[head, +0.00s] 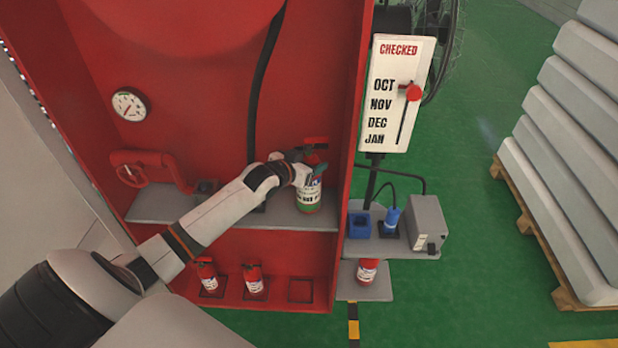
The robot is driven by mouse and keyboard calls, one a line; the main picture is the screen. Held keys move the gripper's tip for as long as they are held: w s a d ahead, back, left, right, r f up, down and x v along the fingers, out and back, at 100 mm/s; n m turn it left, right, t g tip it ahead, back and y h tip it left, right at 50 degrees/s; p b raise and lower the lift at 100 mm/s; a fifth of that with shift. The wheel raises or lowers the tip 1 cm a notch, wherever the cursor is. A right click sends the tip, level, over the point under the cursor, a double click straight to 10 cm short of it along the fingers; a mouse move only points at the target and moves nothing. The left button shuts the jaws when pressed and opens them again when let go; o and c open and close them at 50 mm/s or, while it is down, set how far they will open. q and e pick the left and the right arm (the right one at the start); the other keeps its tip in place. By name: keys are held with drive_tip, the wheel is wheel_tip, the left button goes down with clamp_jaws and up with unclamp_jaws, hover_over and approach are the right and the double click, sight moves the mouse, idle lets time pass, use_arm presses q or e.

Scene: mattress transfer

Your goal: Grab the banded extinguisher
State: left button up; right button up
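A fire extinguisher with a white and green band (309,198) stands on the grey shelf (160,205) inside the red cabinet, near its right wall. My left arm comes in from the left, and my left gripper (306,174) is at the upper part of this extinguisher, in front of its neck. The fingers are small and partly hidden against it, so I cannot tell whether they are closed on it. A red part shows just above the gripper. My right gripper is not in view.
Two red extinguishers (207,277) (253,280) stand low in the cabinet beside an empty square (300,291). Another extinguisher (367,271) stands on a ledge outside. A "CHECKED" sign (393,115) and a grey box (426,222) are right of the cabinet wall (352,130).

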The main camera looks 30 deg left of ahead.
use_arm(q)
clamp_jaws()
drive_tip(key=shift+w+r, duration=0.1)
drive_tip(key=shift+r, duration=0.05)
